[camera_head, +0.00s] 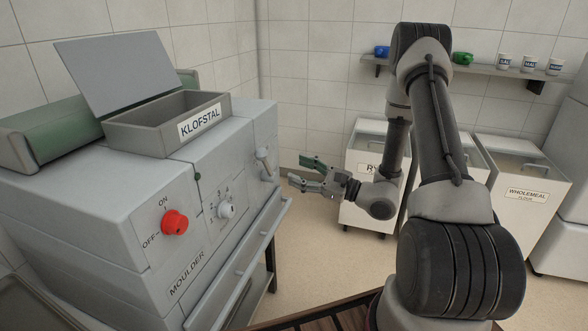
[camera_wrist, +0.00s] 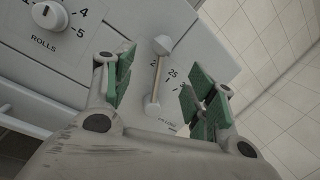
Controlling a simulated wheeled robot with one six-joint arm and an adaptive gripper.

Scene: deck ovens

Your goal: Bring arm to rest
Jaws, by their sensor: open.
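My arm reaches from the lower right of the head view, bends at the top and comes down towards the moulder. My gripper (camera_head: 303,173) is open and empty, with green pads on its fingers, and points left at the moulder's front. In the wrist view my gripper (camera_wrist: 158,95) has its fingers apart, with a lever (camera_wrist: 156,85) on a numbered scale seen between them. I cannot tell how far the lever is from the fingers, and no contact shows. The lever (camera_head: 264,163) also shows in the head view, left of the fingertips.
The moulder (camera_head: 110,235) fills the left, with a red switch (camera_head: 174,222), a rolls knob (camera_head: 227,210) and a hopper (camera_head: 165,122) marked KLOFSTAL. Flour bins (camera_head: 525,205) stand behind my arm. A wall shelf (camera_head: 490,70) holds cups. Floor shows between moulder and bins.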

